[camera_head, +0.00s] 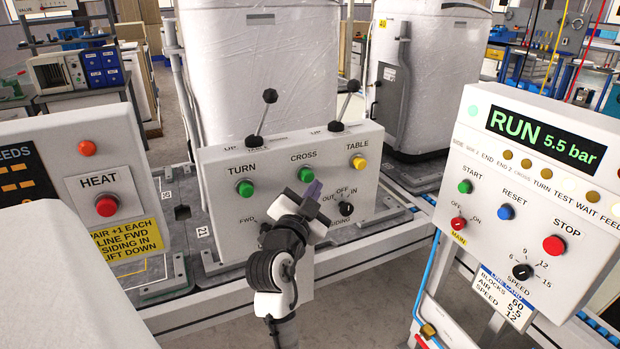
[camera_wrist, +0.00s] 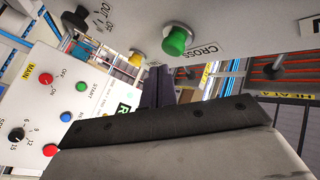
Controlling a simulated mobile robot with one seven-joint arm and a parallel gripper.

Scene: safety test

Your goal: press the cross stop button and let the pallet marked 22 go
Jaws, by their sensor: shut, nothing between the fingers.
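The CROSS button (camera_head: 306,174) is a green push button in the middle of a white control box (camera_head: 225,215), between the green TURN button (camera_head: 245,188) and the yellow TABLE button (camera_head: 360,162). My gripper (camera_head: 313,190) is shut and empty in front of the box, with its tip just below and right of the CROSS button. In the wrist view the CROSS button (camera_wrist: 177,40) is above the dark fingers (camera_wrist: 165,88), and a gap shows between them. I cannot read a 22 on any pallet. A small tag reading 12 (camera_head: 203,231) is on the conveyor.
Two levers (camera_head: 262,112) stand on the box, and a black selector knob (camera_head: 346,208) is right of my gripper. Wrapped loads (camera_head: 255,60) stand behind. A HEAT panel (camera_head: 107,205) is at left. A RUN panel (camera_head: 548,140) with a red STOP button (camera_head: 554,245) is at right.

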